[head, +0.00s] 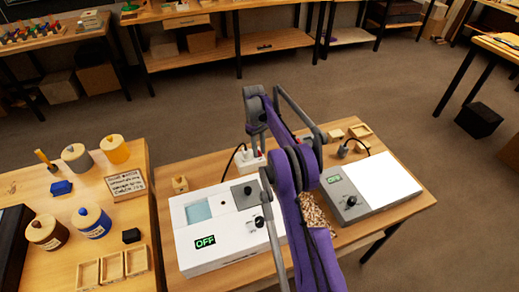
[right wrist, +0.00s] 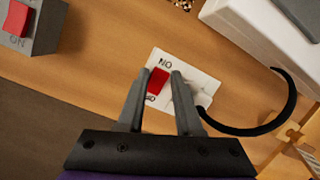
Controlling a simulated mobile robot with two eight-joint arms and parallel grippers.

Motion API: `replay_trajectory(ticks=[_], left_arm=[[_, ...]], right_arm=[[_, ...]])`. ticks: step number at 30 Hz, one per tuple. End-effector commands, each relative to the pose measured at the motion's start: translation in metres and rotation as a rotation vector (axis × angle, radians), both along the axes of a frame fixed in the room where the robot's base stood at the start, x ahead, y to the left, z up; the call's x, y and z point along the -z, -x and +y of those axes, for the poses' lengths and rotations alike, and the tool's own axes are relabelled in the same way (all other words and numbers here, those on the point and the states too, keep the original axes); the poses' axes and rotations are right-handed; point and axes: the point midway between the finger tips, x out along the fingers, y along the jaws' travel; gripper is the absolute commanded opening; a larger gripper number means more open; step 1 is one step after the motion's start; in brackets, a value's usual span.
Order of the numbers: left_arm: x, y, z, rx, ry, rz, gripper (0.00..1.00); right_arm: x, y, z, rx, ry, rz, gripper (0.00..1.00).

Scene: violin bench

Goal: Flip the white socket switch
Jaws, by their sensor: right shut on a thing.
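The white socket (head: 243,161) stands on the bench behind the white device with the display. It also shows in the right wrist view (right wrist: 197,88), with its red switch (right wrist: 157,81) and dark lettering at both ends of the switch. A black cable joins it at its right side in that view. My right gripper (right wrist: 160,76) has its fingertips on both sides of the red switch and is shut on it. In the head view my purple right arm reaches over the bench and its fingers (head: 257,142) are close to the socket. My left gripper is not in view.
A grey box with a red switch (right wrist: 17,18) lies apart from the white socket. Two white devices stand on the bench, one at left (head: 200,258) and one at right (head: 392,182), both reading OFF. Jars and trays fill the left table (head: 85,250).

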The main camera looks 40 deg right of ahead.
Motion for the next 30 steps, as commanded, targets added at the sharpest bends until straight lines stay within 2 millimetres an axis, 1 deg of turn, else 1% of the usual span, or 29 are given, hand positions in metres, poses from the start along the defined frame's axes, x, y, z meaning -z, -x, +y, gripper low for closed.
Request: replay_trajectory(ticks=[11, 12, 13, 14, 23, 26, 30], left_arm=[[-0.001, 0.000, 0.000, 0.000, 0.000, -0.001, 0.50], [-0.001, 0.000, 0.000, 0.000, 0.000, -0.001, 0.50], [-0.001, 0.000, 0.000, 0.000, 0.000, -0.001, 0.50], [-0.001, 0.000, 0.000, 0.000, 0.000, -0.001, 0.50], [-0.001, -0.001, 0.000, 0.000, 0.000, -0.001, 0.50], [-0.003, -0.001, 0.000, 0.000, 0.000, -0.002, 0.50], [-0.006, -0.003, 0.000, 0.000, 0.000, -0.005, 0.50]], right_arm=[[0.000, -0.001, 0.001, -0.002, -0.007, 0.019, 0.00], [0.000, -0.001, 0.001, -0.002, -0.007, 0.019, 0.38], [0.000, -0.001, 0.001, -0.002, -0.007, 0.018, 0.43], [0.000, -0.001, 0.001, -0.002, -0.007, 0.018, 0.46], [-0.002, -0.001, 0.000, -0.001, -0.007, 0.019, 0.46], [-0.010, -0.003, -0.001, -0.001, -0.006, 0.017, 0.46], [-0.034, -0.010, -0.003, -0.001, -0.006, 0.017, 0.46]])
